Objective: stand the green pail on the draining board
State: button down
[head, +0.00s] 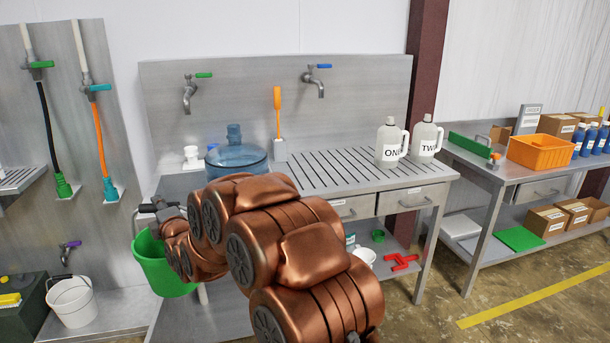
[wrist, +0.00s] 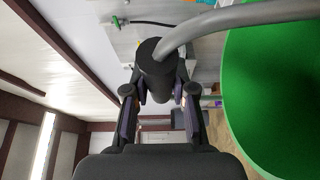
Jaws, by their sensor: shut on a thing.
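The green pail (head: 165,265) hangs in front of the left end of the sink bench, partly hidden by my arm. In the wrist view its green side (wrist: 275,90) fills the right, with the grey bail handle curving to a dark grip. My gripper (head: 152,212) is shut on that handle; its fingers (wrist: 160,88) show on both sides of the grip. The draining board (head: 335,168) is the slotted metal top on the right of the bench. White jugs marked ONE (head: 389,143) and TWO (head: 426,138) stand at its right end.
A blue water bottle (head: 236,155) stands left of the slots, beside an orange-handled brush (head: 278,120) in a holder. Two taps (head: 190,92) (head: 318,85) project from the back panel. The left and middle slots are clear. A white bucket (head: 72,302) sits low at left.

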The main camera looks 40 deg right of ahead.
aim_at(337, 172)
jog(key=u, duration=3.1)
jog(key=k, duration=2.7)
jog(key=z, duration=2.05)
